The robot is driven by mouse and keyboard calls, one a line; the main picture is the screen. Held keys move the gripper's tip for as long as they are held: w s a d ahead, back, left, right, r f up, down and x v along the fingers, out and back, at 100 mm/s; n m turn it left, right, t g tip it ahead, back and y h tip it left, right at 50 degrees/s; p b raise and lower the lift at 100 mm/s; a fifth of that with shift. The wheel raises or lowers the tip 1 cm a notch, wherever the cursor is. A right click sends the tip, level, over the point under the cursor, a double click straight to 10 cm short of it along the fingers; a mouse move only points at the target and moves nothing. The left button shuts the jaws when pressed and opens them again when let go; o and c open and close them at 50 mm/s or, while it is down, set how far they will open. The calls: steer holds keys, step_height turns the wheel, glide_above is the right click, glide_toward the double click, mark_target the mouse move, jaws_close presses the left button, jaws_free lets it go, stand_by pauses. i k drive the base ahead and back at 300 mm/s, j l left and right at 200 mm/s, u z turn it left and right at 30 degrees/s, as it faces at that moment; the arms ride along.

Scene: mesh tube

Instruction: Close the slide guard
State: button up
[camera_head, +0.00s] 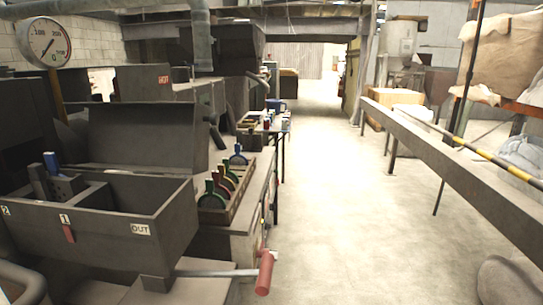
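My gripper is not in view. No part is labelled as the slide guard, so I cannot tell for certain which part it is. A dark open-topped metal box (110,222) stands at the left, with labels "2", "1" and "OUT" on its front. A broad dark panel (145,137) stands raised behind the box and may be the guard. Inside the box is a grey block with a blue-topped upright piece (52,163). A small red tab (69,234) hangs on the box's front wall. A rod with a red handle (265,272) sticks out to the right below the box.
A rack of coloured-handled levers (225,187) sits right of the box. A small table with a blue mug (276,105) stands farther back. The middle aisle floor (325,200) is clear. A long grey rail (460,175) bounds it at right.

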mark_target(158, 137)
steer(key=i+l+u, duration=0.15)
steer(key=i, duration=0.4)
steer(key=i+l+u, duration=0.15)
steer(key=i, duration=0.35)
steer(key=i+l+u, duration=0.15)
steer(key=i+l, duration=0.2)
steer(key=i, duration=0.2)
steer(key=i+l+u, duration=0.15)
steer(key=i+l, duration=0.2)
steer(key=i, duration=0.15)
